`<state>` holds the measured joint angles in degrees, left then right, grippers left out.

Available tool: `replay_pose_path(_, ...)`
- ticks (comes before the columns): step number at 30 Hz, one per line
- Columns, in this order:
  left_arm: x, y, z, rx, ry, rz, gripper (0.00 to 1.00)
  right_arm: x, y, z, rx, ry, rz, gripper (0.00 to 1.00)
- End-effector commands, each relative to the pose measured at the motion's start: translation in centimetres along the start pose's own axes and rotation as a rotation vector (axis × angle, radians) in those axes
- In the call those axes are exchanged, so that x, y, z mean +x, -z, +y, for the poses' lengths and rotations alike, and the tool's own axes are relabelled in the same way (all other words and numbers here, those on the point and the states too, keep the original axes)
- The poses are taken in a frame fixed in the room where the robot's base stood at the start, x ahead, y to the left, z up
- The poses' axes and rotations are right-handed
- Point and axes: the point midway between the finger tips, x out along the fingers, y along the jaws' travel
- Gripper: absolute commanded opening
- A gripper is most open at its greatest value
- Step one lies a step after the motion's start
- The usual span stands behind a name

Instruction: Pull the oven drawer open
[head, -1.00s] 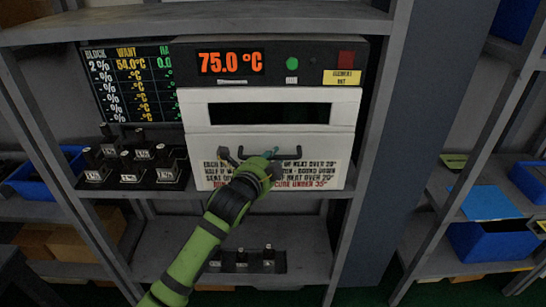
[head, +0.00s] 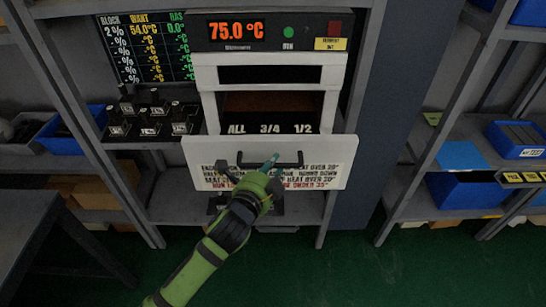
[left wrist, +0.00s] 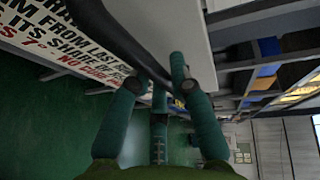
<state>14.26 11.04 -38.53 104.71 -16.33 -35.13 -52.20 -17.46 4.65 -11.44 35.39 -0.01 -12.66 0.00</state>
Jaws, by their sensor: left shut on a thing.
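The oven (head: 269,75) stands on the shelf with its display reading 75.0 °C. Its drawer is pulled out; the white drawer front (head: 330,165) stands forward of the body, and an opening with a brown inside (head: 268,103) shows behind it. A strip marked ALL, 3/4, 1/2 (head: 268,128) lies inside. My left gripper (head: 270,163) is shut on the dark bar handle (head: 288,164) of the drawer front. In the left wrist view the handle (left wrist: 130,38) runs between the green fingers (left wrist: 160,85). My right gripper is not in view.
A board of temperatures (head: 145,48) and several valve blocks (head: 150,115) are left of the oven. Blue bins (head: 465,190) sit on the right rack. A dark table (head: 50,220) is at the lower left. The green floor (head: 370,265) is clear in front.

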Motion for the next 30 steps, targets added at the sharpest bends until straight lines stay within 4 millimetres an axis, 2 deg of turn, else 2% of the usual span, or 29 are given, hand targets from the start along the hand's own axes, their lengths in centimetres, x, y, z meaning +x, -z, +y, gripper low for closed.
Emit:
replay_pose_path(11, -0.1, 0.1, 0.0, -0.003, 0.001, 0.001, 0.0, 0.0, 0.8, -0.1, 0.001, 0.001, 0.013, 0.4)
replay_pose_path(12, -0.1, 0.1, 0.0, -0.003, 0.001, 0.001, 0.33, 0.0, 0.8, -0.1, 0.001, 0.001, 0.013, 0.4)
replay_pose_path(13, -0.1, 0.1, 0.0, -0.002, 0.001, 0.001, 0.45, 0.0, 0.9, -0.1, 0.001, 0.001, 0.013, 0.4)
replay_pose_path(14, -0.1, 0.1, 0.0, -0.002, 0.001, 0.001, 0.46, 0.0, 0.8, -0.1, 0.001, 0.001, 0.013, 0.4)
replay_pose_path(24, -0.2, 0.0, 0.0, -0.001, 0.002, 0.0, 0.46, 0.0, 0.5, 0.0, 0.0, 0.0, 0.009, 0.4)
replay_pose_path(30, -2.5, 0.0, 0.0, 0.0, 0.001, 0.001, 0.46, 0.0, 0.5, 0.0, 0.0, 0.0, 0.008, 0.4)
